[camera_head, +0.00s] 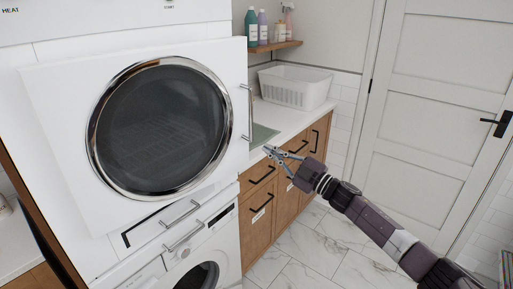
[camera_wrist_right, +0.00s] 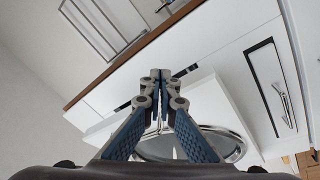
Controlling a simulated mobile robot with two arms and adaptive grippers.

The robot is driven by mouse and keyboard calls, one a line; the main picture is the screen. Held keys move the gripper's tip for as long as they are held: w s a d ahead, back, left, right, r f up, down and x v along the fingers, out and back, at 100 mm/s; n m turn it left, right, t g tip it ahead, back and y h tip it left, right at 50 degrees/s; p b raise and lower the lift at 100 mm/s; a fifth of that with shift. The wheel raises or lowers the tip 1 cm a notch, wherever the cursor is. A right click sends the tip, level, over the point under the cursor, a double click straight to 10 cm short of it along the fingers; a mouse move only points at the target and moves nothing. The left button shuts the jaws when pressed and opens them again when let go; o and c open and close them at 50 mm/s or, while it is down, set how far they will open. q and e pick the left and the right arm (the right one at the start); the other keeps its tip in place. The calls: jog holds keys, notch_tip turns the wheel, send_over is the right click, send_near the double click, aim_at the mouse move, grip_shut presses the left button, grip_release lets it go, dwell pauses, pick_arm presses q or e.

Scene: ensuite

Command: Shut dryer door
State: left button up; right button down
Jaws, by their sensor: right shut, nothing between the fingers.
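The dryer door (camera_head: 58,135) is a white square panel with a round dark window in a chrome ring and a bar handle (camera_head: 249,112) on its right edge. It stands out in front of the white dryer body (camera_head: 130,30); I cannot tell how wide the gap behind it is. My right gripper (camera_head: 272,152) is shut and empty, to the right of the door's lower right edge and apart from it in the picture. In the right wrist view its fingertips (camera_wrist_right: 160,74) meet, with a chrome ring (camera_wrist_right: 232,152) partly hidden behind the fingers. My left gripper is out of view.
A white washer (camera_head: 215,250) stands below the dryer. Wooden cabinets (camera_head: 283,200) with black handles carry a white counter with a white basket (camera_head: 296,88). Bottles stand on a shelf (camera_head: 275,46). A white room door (camera_head: 440,120) is at right. The marble floor (camera_head: 310,245) shows free room.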

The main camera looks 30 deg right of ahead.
aim_at(249, 154)
jog(key=s+a+m+g+h+p, duration=0.1)
jog(key=s+a+m+h+p, duration=0.15)
jog(key=s+m, duration=0.4)
jog(key=s+a+m+h+p, duration=0.1)
jog(key=s+m+h+p, duration=0.15)
jog(key=s+m, duration=0.45)
jog(key=shift+n+y, duration=0.5)
jog(key=shift+n, duration=0.25)
jog(key=w+p, duration=0.1)
jog(key=w, duration=0.3)
jog(key=w+a+p, duration=0.1)
jog(key=w, duration=0.3)
jog(key=w+a+p, duration=0.1)
jog(key=w+p, duration=0.1)
jog(key=w, duration=0.3)
jog(key=shift+a+f, duration=0.1)
jog(key=shift+f, duration=0.1)
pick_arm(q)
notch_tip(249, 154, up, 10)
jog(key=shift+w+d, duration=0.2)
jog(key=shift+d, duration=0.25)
